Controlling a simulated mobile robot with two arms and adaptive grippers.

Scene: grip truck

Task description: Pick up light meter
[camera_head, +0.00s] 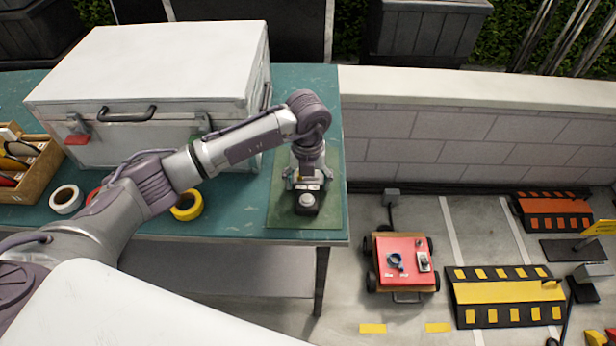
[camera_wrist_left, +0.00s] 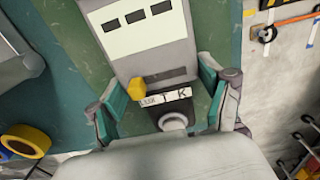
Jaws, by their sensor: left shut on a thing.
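The light meter (camera_head: 306,203) is a dark and grey box with a white round knob, on the green mat (camera_head: 285,215) near the right end of the teal table. In the left wrist view the meter (camera_wrist_left: 150,62) shows a pale panel with dark windows, a yellow knob and a label that seems to read LUX. My left gripper (camera_head: 306,183) points down over the meter and is shut on it, with a finger on each side in the left wrist view (camera_wrist_left: 168,112). I cannot tell whether the meter touches the mat. My right gripper is not in view.
A large white case (camera_head: 165,75) stands left of my gripper. Tape rolls, one yellow (camera_head: 187,206) and one white (camera_head: 66,199), and a wooden tool box (camera_head: 35,170) lie further left. A red cart (camera_head: 399,263) and a yellow-black ramp (camera_head: 506,294) stand on the floor to the right.

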